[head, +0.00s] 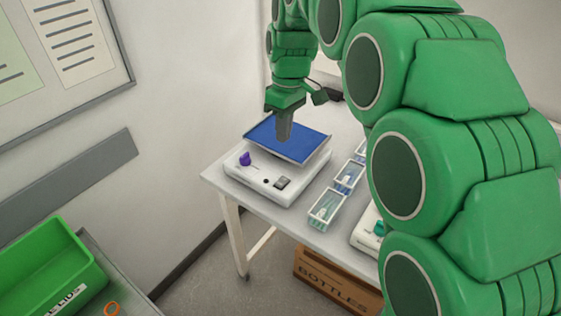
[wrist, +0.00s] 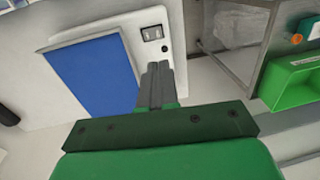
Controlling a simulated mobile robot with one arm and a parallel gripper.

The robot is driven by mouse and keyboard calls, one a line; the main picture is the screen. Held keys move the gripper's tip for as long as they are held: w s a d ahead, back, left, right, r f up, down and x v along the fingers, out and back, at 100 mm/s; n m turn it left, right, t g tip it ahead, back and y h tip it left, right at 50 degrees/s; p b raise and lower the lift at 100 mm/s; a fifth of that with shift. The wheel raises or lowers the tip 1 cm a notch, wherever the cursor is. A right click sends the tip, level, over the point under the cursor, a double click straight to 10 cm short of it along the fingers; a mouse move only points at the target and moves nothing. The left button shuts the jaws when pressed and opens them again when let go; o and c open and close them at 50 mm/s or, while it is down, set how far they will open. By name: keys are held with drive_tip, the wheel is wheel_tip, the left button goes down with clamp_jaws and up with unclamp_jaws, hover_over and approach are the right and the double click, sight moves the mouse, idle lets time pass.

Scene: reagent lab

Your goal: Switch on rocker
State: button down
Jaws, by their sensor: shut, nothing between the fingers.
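The rocker is a white box (head: 302,192) with a blue platform (head: 300,147) on top, standing on the white table. Its front panel carries a purple knob (head: 245,159) at the left, a small dark round spot and a dark rocker switch (head: 282,183). The wrist view shows the blue platform (wrist: 95,75) and the switch (wrist: 152,33), just beyond my fingertips in the picture; the knob is not visible there. My gripper (head: 284,138) is shut and empty, pointing down, and overlaps the platform in the head view. Its fingers also show in the wrist view (wrist: 157,66). I cannot tell whether the switch is on.
Clear racks with vials (head: 326,207) stand right of the rocker, near another white device (head: 366,236) partly hidden by my arm. A cardboard BOTTLES box (head: 335,284) sits beneath the table. A green bin (head: 50,262) and an orange ring (head: 111,310) are at lower left.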

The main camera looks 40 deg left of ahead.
sight(278, 184)
drive_tip(key=f, duration=0.4)
drive_tip(key=s+f, duration=0.1)
drive_tip(key=f, duration=0.8)
drive_tip(key=shift+s+f, duration=0.3)
drive_tip(key=shift+s, duration=0.05)
drive_tip(key=shift+f, duration=0.1)
